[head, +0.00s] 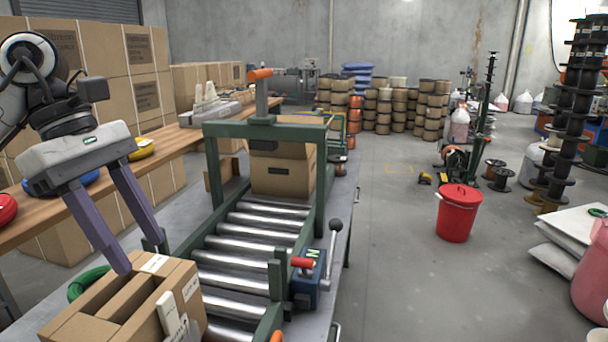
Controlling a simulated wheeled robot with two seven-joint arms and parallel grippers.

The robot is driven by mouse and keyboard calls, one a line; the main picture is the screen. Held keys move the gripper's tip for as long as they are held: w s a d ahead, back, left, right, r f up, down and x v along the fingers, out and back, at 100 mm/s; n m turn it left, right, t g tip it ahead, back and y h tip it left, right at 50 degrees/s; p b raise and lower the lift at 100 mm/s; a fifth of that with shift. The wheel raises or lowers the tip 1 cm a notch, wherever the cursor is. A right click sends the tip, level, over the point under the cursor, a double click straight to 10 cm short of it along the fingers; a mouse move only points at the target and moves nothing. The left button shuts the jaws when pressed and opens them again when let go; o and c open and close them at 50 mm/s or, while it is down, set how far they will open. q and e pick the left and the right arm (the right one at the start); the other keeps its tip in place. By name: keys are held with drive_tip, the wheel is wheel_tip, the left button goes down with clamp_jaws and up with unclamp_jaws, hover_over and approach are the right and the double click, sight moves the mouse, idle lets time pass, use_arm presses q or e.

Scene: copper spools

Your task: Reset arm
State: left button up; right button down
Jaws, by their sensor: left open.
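My left gripper (141,258) comes in from the left in the head view. Its two purple fingers are spread apart and point down. They hang at the back of an open cardboard box (178,277) at the lower left. The left finger's tip overlaps the box's far edge; I cannot tell whether it touches. Nothing shows between the fingers. My right gripper is not in view.
A roller conveyor (245,247) with a green frame runs away from me, a closed carton (283,172) on it. A wooden bench (40,215) holds coloured coils. A red bucket (458,215) stands on open floor to the right.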

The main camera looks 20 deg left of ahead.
sight(162, 297)
use_arm(q)
drive_tip(key=x, duration=0.7)
drive_tip(key=shift+s+f+b, duration=0.1)
drive_tip(key=shift+b, duration=0.3)
wheel_tip(162, 297, up, 2)
drive_tip(key=shift+d+r+p, duration=0.1)
drive_tip(key=shift+r+p, duration=0.05)
drive_tip(key=shift+p, duration=1.05)
drive_tip(key=shift+r+p, duration=0.3)
drive_tip(key=shift+r, duration=0.4)
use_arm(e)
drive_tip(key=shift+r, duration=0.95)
